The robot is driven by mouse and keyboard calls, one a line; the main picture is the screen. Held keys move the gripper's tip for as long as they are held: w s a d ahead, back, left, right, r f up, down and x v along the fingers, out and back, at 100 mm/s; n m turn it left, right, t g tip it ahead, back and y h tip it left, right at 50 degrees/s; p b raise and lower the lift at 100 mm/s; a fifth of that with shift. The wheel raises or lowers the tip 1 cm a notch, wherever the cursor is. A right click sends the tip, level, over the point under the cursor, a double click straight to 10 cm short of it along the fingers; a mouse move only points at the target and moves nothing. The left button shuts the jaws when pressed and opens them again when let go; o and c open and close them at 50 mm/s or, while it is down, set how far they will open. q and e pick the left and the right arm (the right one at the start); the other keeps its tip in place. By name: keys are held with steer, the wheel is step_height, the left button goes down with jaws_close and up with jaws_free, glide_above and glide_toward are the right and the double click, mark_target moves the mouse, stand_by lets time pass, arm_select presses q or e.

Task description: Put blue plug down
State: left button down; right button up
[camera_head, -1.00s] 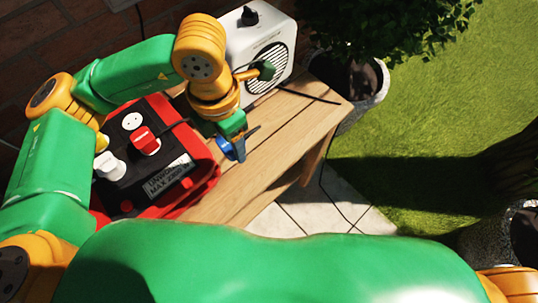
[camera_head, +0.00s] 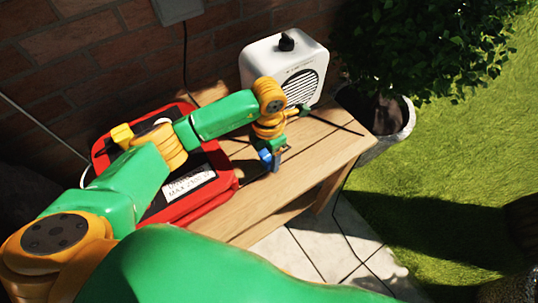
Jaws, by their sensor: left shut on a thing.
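My left gripper (camera_head: 273,153) is shut on the blue plug (camera_head: 265,156), close over the wooden table (camera_head: 300,172) to the right of the red power box. The jaws partly hide the plug. I cannot tell whether the plug touches the wood. My right gripper is not in view.
The red power box (camera_head: 222,187) with a labelled black top is partly hidden behind my left arm. A white radio-like box (camera_head: 265,60) stands at the table's back. A black cable (camera_head: 335,125) crosses the right end. Bare planks lie front right; a potted bush (camera_head: 393,125) stands beyond.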

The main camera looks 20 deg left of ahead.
arm_select(q)
steer(key=shift+f, duration=0.35)
steer(key=shift+f, duration=0.1)
steer(key=shift+f+b, duration=0.5)
steer(key=shift+b, duration=0.2)
steer(key=shift+c, duration=0.9)
jaws_free()
